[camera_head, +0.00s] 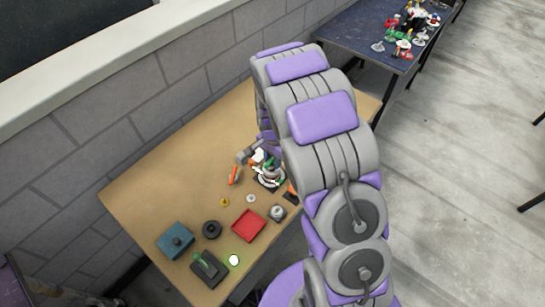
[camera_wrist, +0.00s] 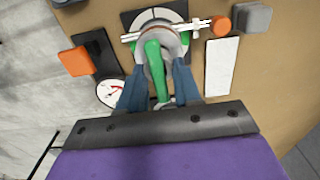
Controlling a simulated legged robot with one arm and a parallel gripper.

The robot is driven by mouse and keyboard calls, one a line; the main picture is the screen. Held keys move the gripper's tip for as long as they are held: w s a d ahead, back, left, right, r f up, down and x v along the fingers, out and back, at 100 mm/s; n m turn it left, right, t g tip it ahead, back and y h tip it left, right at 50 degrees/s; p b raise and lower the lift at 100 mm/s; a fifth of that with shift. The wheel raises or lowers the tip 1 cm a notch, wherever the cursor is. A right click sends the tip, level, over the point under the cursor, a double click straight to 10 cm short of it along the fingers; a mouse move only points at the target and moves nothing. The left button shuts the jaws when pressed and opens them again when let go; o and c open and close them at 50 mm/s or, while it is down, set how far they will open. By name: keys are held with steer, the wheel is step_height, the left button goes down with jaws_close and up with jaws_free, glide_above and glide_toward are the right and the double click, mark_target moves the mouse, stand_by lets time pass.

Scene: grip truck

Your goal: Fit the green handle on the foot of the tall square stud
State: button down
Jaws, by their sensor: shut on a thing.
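In the wrist view my gripper (camera_wrist: 160,82) has its two blue fingers on either side of the green handle (camera_wrist: 157,65) and is shut on it. The handle's far, wider end overlaps a round grey fixture (camera_wrist: 174,42) on a dark base with white lines (camera_wrist: 131,21). I cannot tell whether the handle touches the fixture. The tall square stud cannot be made out for certain; the handle and fingers hide part of the fixture. In the head view the fixture (camera_head: 270,177) stands beside my arm, which hides most of the gripper.
Pale rods (camera_wrist: 180,26) cross the fixture, near an orange cylinder (camera_wrist: 221,26) and grey cube (camera_wrist: 253,18). A white plate (camera_wrist: 221,66), orange block (camera_wrist: 75,61) and dial (camera_wrist: 111,93) lie close. A red tray (camera_head: 248,226) and blue box (camera_head: 175,240) stand farther off. The left tabletop is clear.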

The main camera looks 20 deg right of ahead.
steer(key=shift+f+p, duration=0.35)
steer(key=shift+f, duration=0.15)
stand_by(1.1)
steer(key=shift+c, duration=1.9)
jaws_free()
steer(key=shift+r, duration=0.15)
steer(key=shift+r+p, duration=1.6)
steer(key=shift+r, duration=2.05)
